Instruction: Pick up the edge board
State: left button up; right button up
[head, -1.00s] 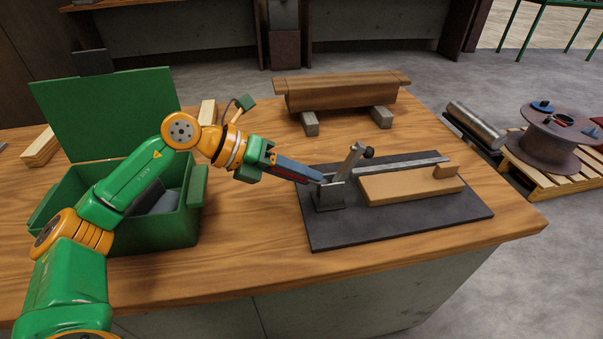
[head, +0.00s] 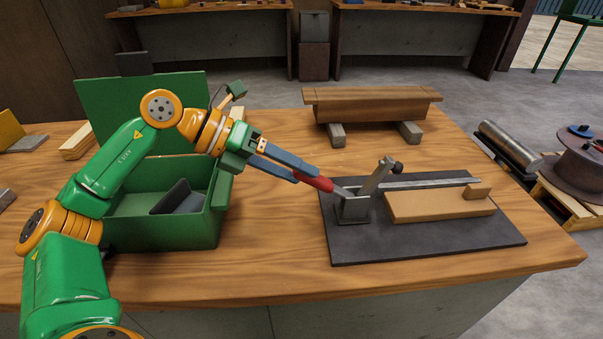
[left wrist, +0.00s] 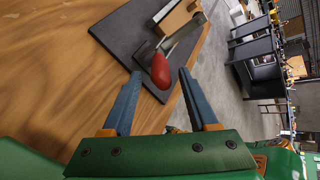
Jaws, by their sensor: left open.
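A tan board (head: 435,206) lies flat on a dark mat (head: 430,245), with a small wooden block (head: 477,191) on its right end; I take it to be the edge board. A steel toggle clamp (head: 355,208) stands at the board's left end, its red handle (head: 320,183) pointing left. My left gripper (head: 306,175) is open at the end of this handle, away from the board. In the left wrist view the red handle (left wrist: 160,72) shows between the spread fingertips, with nothing gripped. The board (left wrist: 178,17) is partly cut off there. My right gripper is out of view.
A green open box (head: 165,232) stands left, under my left arm. A brown wooden piece (head: 375,105) rests on two grey blocks at the back. A metal bar (head: 425,183) lies behind the board. Bare tabletop (head: 270,270) lies left of the mat.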

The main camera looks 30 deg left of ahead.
aim_at(471, 201)
jog(key=k, duration=1.5)
